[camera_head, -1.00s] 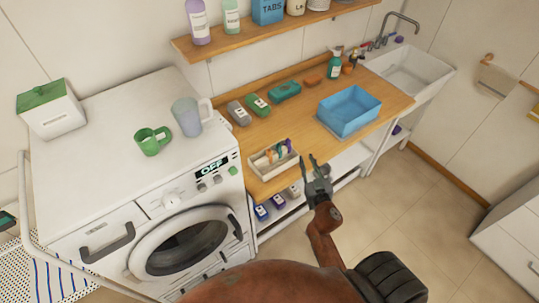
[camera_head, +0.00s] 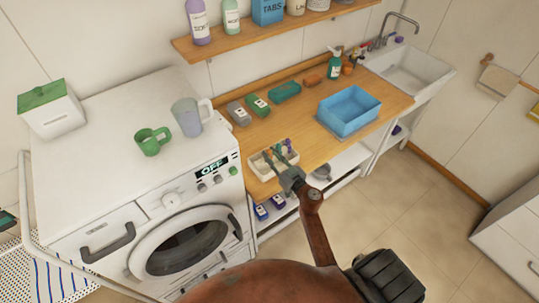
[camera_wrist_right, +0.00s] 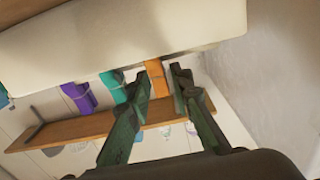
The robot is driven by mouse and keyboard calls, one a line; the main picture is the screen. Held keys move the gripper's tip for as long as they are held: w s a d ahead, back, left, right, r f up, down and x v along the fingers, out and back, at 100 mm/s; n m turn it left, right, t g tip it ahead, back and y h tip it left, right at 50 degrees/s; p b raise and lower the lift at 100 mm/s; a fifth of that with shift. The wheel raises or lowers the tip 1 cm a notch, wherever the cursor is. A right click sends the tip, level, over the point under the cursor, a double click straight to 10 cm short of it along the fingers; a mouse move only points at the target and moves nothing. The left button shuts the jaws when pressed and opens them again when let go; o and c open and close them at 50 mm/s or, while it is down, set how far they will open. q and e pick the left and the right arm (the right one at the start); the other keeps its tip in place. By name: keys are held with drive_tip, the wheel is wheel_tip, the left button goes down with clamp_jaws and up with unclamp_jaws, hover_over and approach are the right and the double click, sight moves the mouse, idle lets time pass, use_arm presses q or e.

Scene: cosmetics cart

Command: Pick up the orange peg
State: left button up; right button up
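The cream box (camera_head: 287,169) of clothes pegs stands on the wooden counter beside the washer; its wall also fills the top of the wrist view (camera_wrist_right: 110,40). In the wrist view the orange peg (camera_wrist_right: 157,78) shows between the fingertips of my right gripper (camera_wrist_right: 161,76), which is open with small gaps visible on both sides. A teal peg (camera_wrist_right: 114,84) is close beside the left finger, and a purple peg (camera_wrist_right: 78,96) is farther left. In the head view my right gripper (camera_head: 276,163) is over the box and hides the orange peg. My left gripper is not in view.
The blue basin (camera_head: 348,112) is right of the peg box. Soap and brushes lie behind it, including a teal brush (camera_head: 285,91). The washer (camera_head: 110,130) stands left, with a green mug (camera_head: 152,141) on top. A wall shelf (camera_head: 270,32) is above.

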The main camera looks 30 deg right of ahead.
drive_tip(key=shift+w+f, duration=0.15)
drive_tip(key=shift+w, duration=0.6)
drive_tip(key=shift+c, duration=0.3)
clamp_jaws()
